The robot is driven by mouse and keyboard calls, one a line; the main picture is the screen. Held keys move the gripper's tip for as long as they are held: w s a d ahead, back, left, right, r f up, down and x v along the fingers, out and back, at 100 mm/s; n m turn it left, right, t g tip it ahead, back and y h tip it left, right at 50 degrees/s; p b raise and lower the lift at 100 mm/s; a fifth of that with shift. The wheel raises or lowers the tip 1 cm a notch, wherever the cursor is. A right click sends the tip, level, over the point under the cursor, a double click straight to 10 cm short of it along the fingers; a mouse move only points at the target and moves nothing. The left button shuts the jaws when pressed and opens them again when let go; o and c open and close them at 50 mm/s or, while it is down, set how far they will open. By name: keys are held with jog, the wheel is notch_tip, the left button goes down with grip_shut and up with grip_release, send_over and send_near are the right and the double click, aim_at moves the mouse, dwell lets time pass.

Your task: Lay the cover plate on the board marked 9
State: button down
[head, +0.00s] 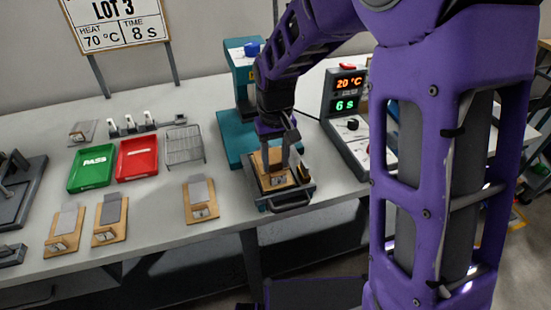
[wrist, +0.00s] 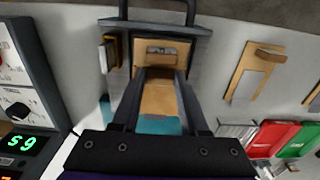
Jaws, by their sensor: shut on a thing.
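My gripper (head: 286,160) is low over the tan board (head: 268,183) in the dark tray of the teal press. The wrist view shows the fingers (wrist: 159,76) shut on a small piece, apparently the cover plate, above the board (wrist: 182,48). A small pale label or fitting sits at the board's handle end. I cannot read a 9 on any board.
The tray handle (head: 289,201) faces the table's front. Beside the press stands a controller (head: 347,110) showing 20 °C and 6 s. Left are a board (head: 200,212) with a grey strip, two similar boards, a wire rack (head: 184,146), a red tray (head: 138,158) and a green tray (head: 91,168).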

jog(key=shift+f, duration=0.2)
dwell(0.4)
jog(key=shift+f+b, duration=0.45)
jog(key=shift+f, duration=0.2)
jog(key=shift+c, duration=1.7)
grip_release()
notch_tip(320, 180, up, 17)
jog(key=p, duration=0.3)
jog(key=shift+r, duration=0.2)
